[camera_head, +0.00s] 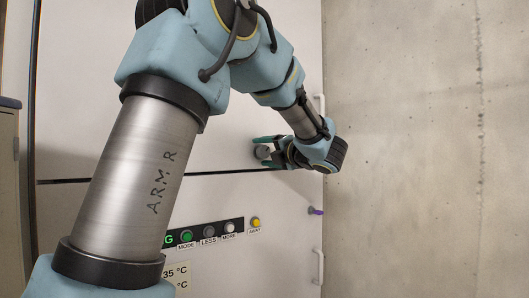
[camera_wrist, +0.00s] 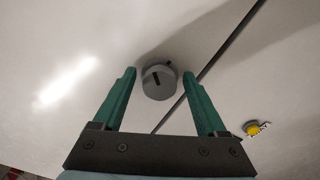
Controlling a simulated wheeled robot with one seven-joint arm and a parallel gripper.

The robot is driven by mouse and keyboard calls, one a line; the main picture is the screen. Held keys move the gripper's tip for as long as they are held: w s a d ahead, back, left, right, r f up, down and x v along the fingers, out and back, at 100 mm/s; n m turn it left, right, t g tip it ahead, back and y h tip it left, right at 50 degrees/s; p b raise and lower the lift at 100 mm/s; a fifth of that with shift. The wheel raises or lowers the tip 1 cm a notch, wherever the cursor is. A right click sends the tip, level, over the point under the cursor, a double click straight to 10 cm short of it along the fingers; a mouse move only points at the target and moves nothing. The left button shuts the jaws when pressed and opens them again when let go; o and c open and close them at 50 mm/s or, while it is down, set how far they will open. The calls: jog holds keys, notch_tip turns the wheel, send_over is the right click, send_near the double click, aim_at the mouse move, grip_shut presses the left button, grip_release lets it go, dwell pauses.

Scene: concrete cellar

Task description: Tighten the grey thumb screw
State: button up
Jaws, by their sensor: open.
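The grey thumb screw (camera_wrist: 159,82) is a round grey knob with a dark mark on its face, set on a pale panel. In the wrist view it lies between and just beyond the tips of my gripper (camera_wrist: 159,74), whose two green fingers are apart, one on each side of it. I see a gap to each finger there. In the head view the grey thumb screw (camera_head: 262,152) shows beside the green fingers of my gripper (camera_head: 266,143), partly hidden by them and my wrist.
A dark seam crosses the panel (camera_head: 90,140) below the screw. Lower down are a button row (camera_head: 207,232), a yellow button (camera_head: 255,223), a purple-tipped part (camera_head: 316,211) and a white handle (camera_head: 318,266). A concrete wall (camera_head: 420,140) stands at the right.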

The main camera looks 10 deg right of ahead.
grip_shut()
dwell(0.4)
jog(key=m, duration=0.4)
jog(key=shift+m, duration=0.4)
jog(key=m, duration=0.4)
jog(key=shift+p, duration=0.35)
dwell(0.4)
grip_release()
jog(key=shift+s, duration=0.1)
